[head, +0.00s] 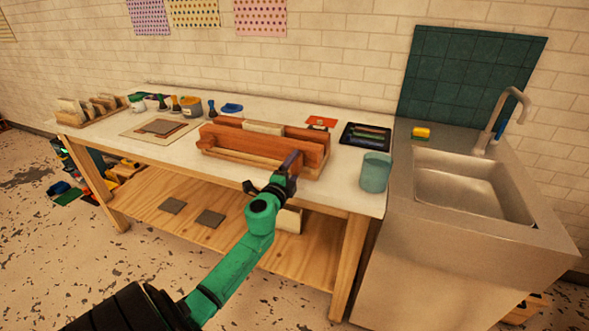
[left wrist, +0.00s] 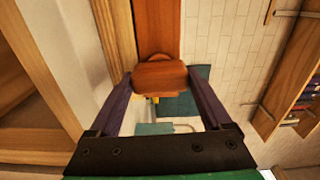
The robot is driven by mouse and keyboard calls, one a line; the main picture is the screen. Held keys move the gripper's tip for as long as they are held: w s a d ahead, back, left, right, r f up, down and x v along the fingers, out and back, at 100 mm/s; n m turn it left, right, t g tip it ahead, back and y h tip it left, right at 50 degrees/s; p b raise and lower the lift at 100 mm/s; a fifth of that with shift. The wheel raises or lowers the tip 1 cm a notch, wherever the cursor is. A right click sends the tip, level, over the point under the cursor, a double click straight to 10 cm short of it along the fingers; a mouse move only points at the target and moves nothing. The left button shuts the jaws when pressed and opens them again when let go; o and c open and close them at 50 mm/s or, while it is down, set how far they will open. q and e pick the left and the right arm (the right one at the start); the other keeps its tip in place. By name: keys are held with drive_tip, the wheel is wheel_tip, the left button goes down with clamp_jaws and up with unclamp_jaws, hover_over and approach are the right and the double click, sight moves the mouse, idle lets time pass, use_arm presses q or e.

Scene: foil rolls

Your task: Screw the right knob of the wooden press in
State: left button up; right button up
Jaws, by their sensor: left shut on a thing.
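The wooden press (head: 250,142), made of reddish-brown beams, stands on the white-topped workbench near its front edge. Its left knob (head: 207,142) shows at the front left of the press. My left gripper (head: 290,164) is at the front right of the press and covers the right knob there. In the left wrist view the right knob (left wrist: 160,77) is a rounded reddish-brown block in front of a beam of the press (left wrist: 157,25). My left gripper's two dark fingers (left wrist: 162,100) are on either side of it, shut on it. My right gripper is in neither view.
A green-grey cup (head: 375,173) and a black tray (head: 365,135) stand right of the press. A board with a grey plate (head: 163,127) lies to its left, with several small pots behind. A steel sink (head: 470,185) adjoins the bench at right.

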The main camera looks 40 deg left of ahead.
use_arm(q)
drive_tip(key=m, duration=0.4)
drive_tip(key=shift+d+f+m, duration=0.1)
drive_tip(key=shift+f+m, duration=0.3)
drive_tip(key=m, duration=0.3)
drive_tip(key=shift+m, duration=0.3)
drive_tip(key=m, duration=0.3)
drive_tip(key=shift+m, duration=2.3)
